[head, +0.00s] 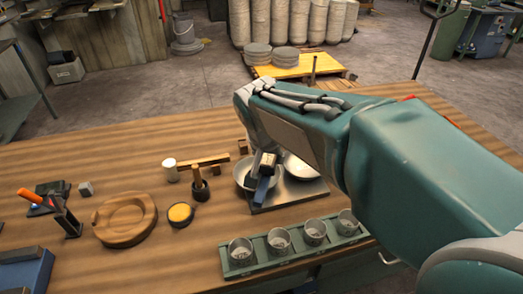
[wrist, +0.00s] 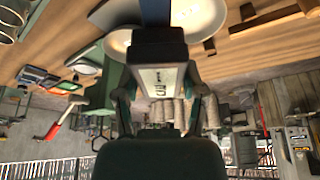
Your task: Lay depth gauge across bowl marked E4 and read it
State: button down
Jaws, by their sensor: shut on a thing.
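My gripper (head: 262,160) reaches down over two shallow metal bowls on a flat grey tray (head: 290,199). In the wrist view my gripper (wrist: 160,88) is shut on a block with a pale label face, which I take to be the depth gauge (wrist: 158,48). A blue bar extends from it between the two bowls' rims. In the head view the gauge's blue part (head: 262,190) hangs in front of the left bowl (head: 242,178); contact cannot be told. The right bowl (head: 301,168) is partly hidden by my arm. I cannot read any E4 mark.
A green rack (head: 242,263) with several metal cups stands in front of the tray. Left of the bowls are a mallet-like tool (head: 199,186), a yellow-topped tin (head: 180,214), a round wooden form (head: 124,219) and an orange-handled clamp (head: 62,212). Bare wood lies between.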

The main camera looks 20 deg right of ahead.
jog(key=s, duration=0.1)
jog(key=s+r, duration=0.1)
jog(key=shift+s+r, duration=0.1)
jog(key=shift+s, duration=0.2)
jog(key=w+f, duration=0.4)
jog(key=w, duration=1)
jog(key=shift+s+f, duration=0.2)
jog(key=shift+f, duration=4)
jog(key=shift+f, duration=0.25)
jog(key=shift+c, duration=0.4)
grip_release()
jog(key=v, duration=1.1)
jog(key=shift+s+r, duration=0.15)
jog(key=shift+r, duration=0.2)
